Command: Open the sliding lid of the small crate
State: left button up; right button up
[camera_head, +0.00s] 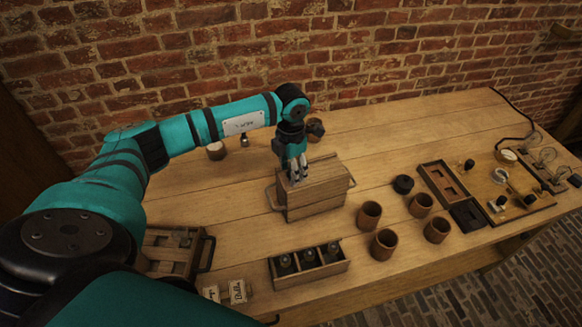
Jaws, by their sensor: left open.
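The small wooden crate (316,203) stands in the middle of the table, with a metal handle at each end. Its wooden lid (322,171) covers the top as far as I can see. My left gripper (298,175) points down at the left end of the lid. Its fingers are open. The fingertips are close to the lid, but I cannot tell whether they touch it. The gripper hides part of the lid's left end. My right gripper is not in view.
Several brown clay jars (384,244) stand right of the crate. A wooden tray with dark bottles (341,265) sits in front. A board with instruments (512,184) lies at the right. A brick wall (370,60) is behind the table (420,150).

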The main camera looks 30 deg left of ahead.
pick_arm(q)
jog(key=c, duration=0.4)
grip_shut()
